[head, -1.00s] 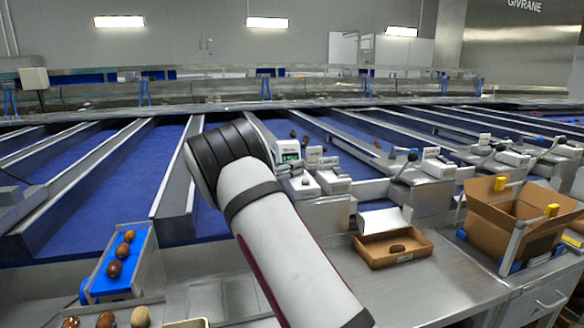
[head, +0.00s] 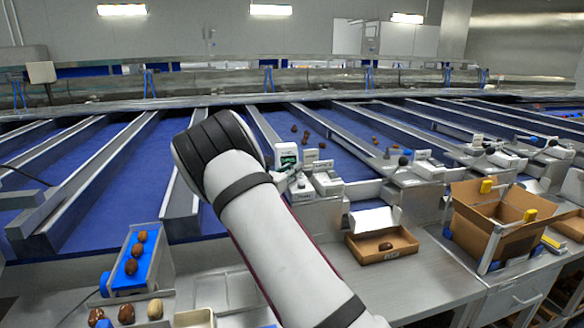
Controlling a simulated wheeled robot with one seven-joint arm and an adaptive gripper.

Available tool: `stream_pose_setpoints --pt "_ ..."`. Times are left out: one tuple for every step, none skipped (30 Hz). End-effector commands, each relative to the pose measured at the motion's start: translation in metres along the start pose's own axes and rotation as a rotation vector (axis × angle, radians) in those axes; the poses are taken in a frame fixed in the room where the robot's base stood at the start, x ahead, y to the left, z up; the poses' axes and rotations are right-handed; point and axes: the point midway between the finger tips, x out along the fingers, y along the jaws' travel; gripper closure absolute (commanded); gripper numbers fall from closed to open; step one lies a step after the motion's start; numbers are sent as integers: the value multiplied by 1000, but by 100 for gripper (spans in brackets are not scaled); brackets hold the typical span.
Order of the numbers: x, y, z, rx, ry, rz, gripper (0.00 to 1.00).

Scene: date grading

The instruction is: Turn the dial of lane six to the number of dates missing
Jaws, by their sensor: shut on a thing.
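A lane control unit with a small green display (head: 287,159) stands at the end of a blue lane, just right of my arm. Two white boxes (head: 326,182) with small knobs stand beside it. My gripper (head: 282,177) shows only as a small part past the right edge of my arm, low by the display unit. It is shut on what appears to be the dial there, which is mostly hidden. The dial's number and the lane label are too small to read. A small open carton (head: 358,258) on the counter holds one brown date (head: 385,246).
A larger open cardboard box (head: 476,216) stands to the right. A blue tray (head: 150,275) with several dates is at lower left, with more dates below it. Loose dates (head: 306,134) lie on the lane behind the display. The steel counter (head: 425,285) is mostly clear in front.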

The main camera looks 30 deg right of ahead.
Motion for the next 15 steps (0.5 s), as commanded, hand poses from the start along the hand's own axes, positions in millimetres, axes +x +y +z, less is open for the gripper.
stream_pose_setpoints --pt "0 1 1 2 -2 1 100" --pt "0 1 1 2 -3 1 100" --pt "0 1 1 2 -3 1 100" --pt "0 1 1 2 -3 1 100" --pt "0 1 1 2 -3 1 100" --pt "0 1 1 2 -3 0 100" --pt "0 1 1 2 -3 0 73" --pt "0 1 1 2 -3 0 67" --pt "0 1 1 2 -2 0 57" --pt "0 1 1 2 -2 0 55" --pt "0 1 1 2 -2 0 55" --pt "0 1 1 2 -2 -1 55" --pt "0 1 1 1 -2 -1 55" --pt "0 1 0 1 -1 -1 55" --pt "0 0 0 1 -1 -1 55"
